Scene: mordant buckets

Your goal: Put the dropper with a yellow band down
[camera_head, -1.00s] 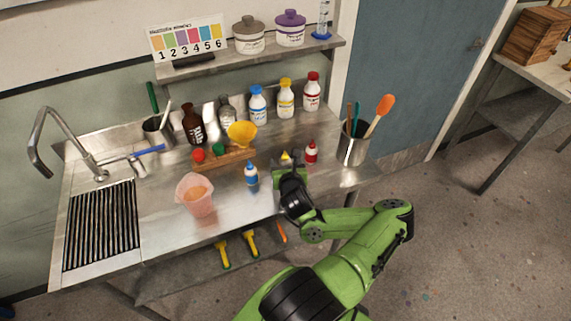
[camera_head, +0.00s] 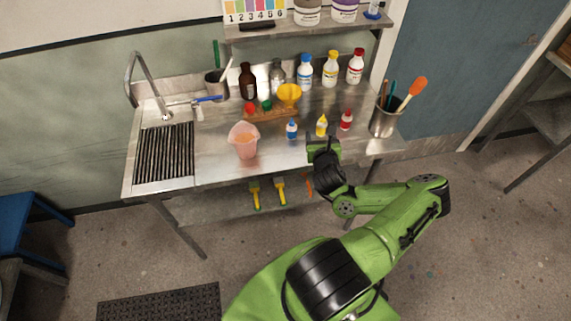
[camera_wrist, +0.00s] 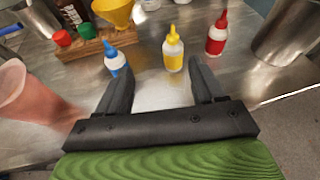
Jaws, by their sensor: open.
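The dropper with a yellow band (camera_head: 322,126) stands upright on the steel counter (camera_head: 215,169), between the blue-banded dropper (camera_head: 291,129) on its left and the red-banded dropper (camera_head: 346,120) on its right. In the wrist view the yellow dropper (camera_wrist: 173,50) stands just beyond my fingertips, apart from them. My gripper (camera_wrist: 158,78) is open and empty, its two fingers pointing toward the yellow dropper. It also shows in the head view (camera_head: 323,143) at the counter's front edge.
A pink beaker (camera_head: 243,142) stands left of the droppers. A steel pot with utensils (camera_head: 383,122) stands at the right end. A wooden rack with a yellow funnel (camera_head: 288,94) and several bottles stand behind. The counter in front of the droppers is clear.

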